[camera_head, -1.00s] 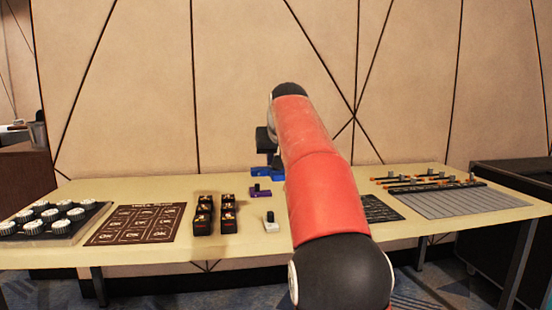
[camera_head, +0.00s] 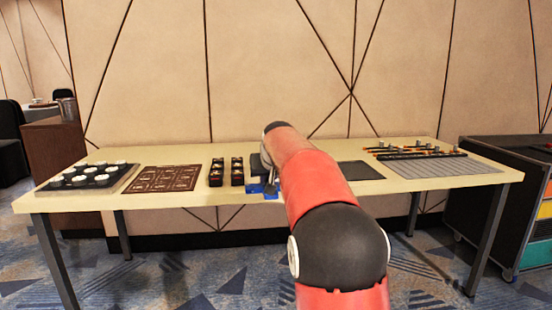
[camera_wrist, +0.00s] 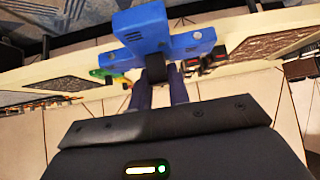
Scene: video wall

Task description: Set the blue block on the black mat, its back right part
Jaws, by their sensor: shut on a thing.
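The blue block (camera_wrist: 160,42), shaped like a cross with small dark holes, is held in my gripper (camera_wrist: 156,85). The jaws are shut on its dark middle part in the wrist view. In the head view, part of the blue block (camera_head: 265,191) shows left of my red arm, in front of or over the table's front edge; its height is unclear. My gripper is mostly hidden by my arm there. The black mat (camera_head: 362,171) lies on the table just right of my arm, its left part possibly covered by the arm.
The long pale table (camera_head: 415,181) carries a grey ribbed panel (camera_head: 432,167) with several orange-tipped tools behind it, a brown printed mat (camera_head: 165,179), two dark racks (camera_head: 216,172) and a tray of white knobs (camera_head: 88,177). A dark cabinet (camera_head: 480,190) stands at the right.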

